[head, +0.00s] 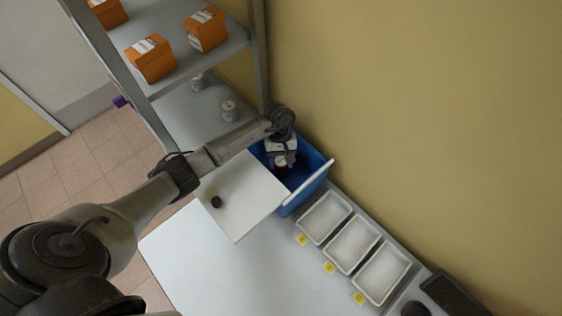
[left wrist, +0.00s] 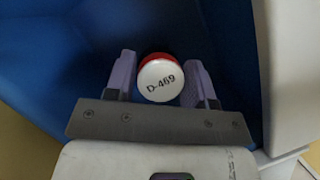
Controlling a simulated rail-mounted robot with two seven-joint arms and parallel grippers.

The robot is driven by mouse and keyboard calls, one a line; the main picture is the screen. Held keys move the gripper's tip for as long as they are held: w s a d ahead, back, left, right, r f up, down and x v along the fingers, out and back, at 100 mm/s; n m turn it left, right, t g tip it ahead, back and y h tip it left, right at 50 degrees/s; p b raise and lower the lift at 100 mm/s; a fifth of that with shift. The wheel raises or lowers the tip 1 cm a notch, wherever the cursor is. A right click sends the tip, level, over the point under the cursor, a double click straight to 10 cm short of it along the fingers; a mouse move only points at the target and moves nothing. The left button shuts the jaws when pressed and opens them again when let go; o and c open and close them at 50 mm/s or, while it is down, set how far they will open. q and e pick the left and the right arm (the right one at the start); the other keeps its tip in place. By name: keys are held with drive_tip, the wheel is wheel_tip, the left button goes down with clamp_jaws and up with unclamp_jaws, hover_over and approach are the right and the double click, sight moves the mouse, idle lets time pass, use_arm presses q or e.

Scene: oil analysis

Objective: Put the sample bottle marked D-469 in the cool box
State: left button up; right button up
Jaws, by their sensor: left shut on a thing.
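The sample bottle marked D-469 (left wrist: 160,80) has a white top with black lettering and a red band below it. It sits between the two fingers of my left gripper (left wrist: 160,85), which is shut on it. The box's white lid (head: 243,196) with a dark knob lies to the left of the opening. I cannot tell whether the bottle touches the box floor. My right gripper is not in view.
Three white trays (head: 352,242) with yellow tags stand in a row to the right of the box. A shelf (head: 190,66) with orange boxes (head: 150,59) and small white containers (head: 230,110) stands behind at left. The table's front part (head: 215,270) is clear.

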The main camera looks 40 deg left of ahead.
use_arm(q)
drive_tip(key=shift+f+b, duration=0.1)
drive_tip(key=shift+b, duration=0.2)
drive_tip(key=o, duration=1)
drive_tip(key=shift+o, duration=0.2)
drive_tip(key=shift+v, duration=3)
